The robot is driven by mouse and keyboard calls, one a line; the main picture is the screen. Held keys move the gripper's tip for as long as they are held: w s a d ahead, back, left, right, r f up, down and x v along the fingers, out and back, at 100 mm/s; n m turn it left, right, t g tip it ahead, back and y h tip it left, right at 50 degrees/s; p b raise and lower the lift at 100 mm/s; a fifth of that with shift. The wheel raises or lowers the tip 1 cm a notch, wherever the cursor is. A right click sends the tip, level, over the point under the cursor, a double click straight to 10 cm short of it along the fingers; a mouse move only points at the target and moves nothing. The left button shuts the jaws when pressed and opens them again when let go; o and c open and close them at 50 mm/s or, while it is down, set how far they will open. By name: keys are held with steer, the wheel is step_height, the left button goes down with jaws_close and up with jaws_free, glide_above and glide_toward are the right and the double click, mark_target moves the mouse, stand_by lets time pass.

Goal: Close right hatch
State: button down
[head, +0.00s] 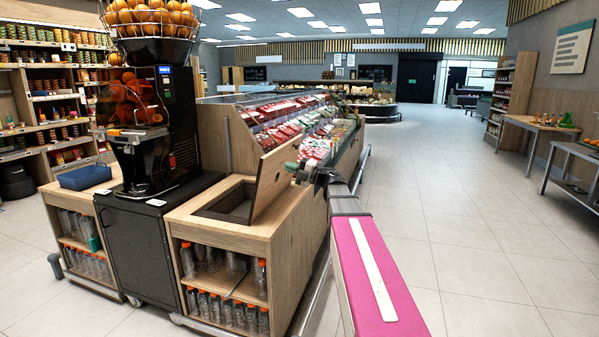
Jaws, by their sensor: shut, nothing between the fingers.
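The right hatch (273,177) is a wooden lid that stands raised and tilted on the right counter, beside the dark opening (228,204) in the counter top. My gripper (294,169) is at the right side of the hatch, near its upper right edge. It is shut with nothing between its fingers. Its fingertips are small here, and I cannot tell whether they touch the hatch. My arm reaches in from the bottom right, to the right of the counter.
The orange juicer (150,130) stands on a black cabinet left of the hatch, with a blue tray (84,177) further left. Bottles (228,311) fill the shelves under the counter. A chilled display (305,125) is behind the hatch. The tiled floor (470,230) at right is clear.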

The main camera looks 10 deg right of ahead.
mark_target(268, 159)
steer(key=x, duration=0.7)
steer(key=shift+a, duration=0.1)
steer(key=shift+w+a+r, duration=0.25)
steer(key=shift+w+a, duration=0.1)
steer(key=shift+a, duration=0.1)
steer(key=w+a+f+g+h, duration=0.25)
steer(key=w+a, duration=0.35)
steer(key=a, duration=0.5)
steer(key=w+a+f+g+h, duration=0.1)
steer(key=w+a+h, duration=0.4)
steer(key=a, duration=0.5)
steer(key=shift+g, duration=0.45)
steer(key=w+a+f, duration=0.2)
steer(key=a+f, duration=0.1)
steer(key=f, duration=0.3)
steer(key=w+a+f, duration=0.3)
steer(key=a+f, duration=0.1)
steer(key=f, duration=0.2)
steer(key=w+a+f, duration=0.2)
steer(key=a+f, duration=0.2)
steer(key=f, duration=0.2)
steer(key=shift+w+a, duration=0.25)
steer(key=shift+w, duration=0.15)
steer(key=shift+a+f, duration=0.15)
steer(key=shift+f, duration=0.65)
